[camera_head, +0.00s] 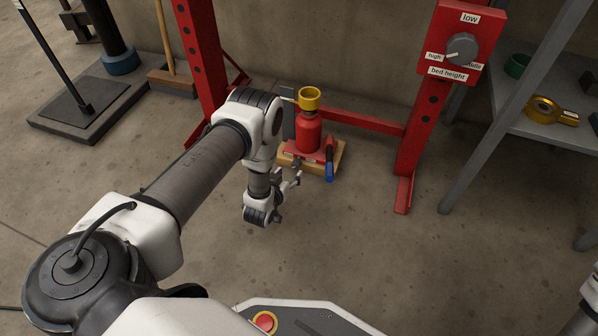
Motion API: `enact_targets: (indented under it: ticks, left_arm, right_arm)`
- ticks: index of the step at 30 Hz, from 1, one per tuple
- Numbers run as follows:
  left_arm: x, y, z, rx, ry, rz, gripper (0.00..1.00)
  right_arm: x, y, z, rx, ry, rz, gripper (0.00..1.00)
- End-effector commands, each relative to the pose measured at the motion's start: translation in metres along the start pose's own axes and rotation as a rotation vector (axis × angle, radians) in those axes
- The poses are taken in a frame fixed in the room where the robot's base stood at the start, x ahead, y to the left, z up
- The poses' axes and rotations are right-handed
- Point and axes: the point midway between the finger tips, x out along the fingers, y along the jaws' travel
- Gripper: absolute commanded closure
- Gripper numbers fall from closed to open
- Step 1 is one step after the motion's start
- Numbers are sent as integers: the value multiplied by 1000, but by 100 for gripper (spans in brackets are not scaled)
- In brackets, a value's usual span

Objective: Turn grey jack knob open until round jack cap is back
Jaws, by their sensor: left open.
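The red bottle jack (309,134) stands upright on a wooden board (327,169). Its round yellow cap (310,98) sits on top. My left gripper (290,187) is open in front of the jack's base, at the board's near left. It appears empty. A small greyish part shows low on the jack between gripper and body. It is too small and partly hidden to tell whether it is the jack knob. A red-and-blue lever part (330,163) sits at the jack's right front. My right gripper is out of view; only part of an arm shows at the right edge.
Red frame posts and a low crossbar (362,120) stand behind the jack. A red box (446,66) marked "bed height" carries a grey dial (462,48). A grey shelf (548,126) stands right. Floor in front is clear.

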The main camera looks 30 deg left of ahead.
Motion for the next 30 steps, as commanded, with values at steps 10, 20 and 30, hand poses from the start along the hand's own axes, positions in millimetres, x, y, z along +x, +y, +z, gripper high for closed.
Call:
enact_targets:
  ticks: [10,20,30]
  left_arm:
    - [61,0,3,0,1,0,41]
    - [64,0,-1,0,-1,0,58]
    - [64,0,0,-2,-1,0,100]
  right_arm:
    - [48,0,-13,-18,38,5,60]
    - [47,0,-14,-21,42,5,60]
    - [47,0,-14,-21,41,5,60]
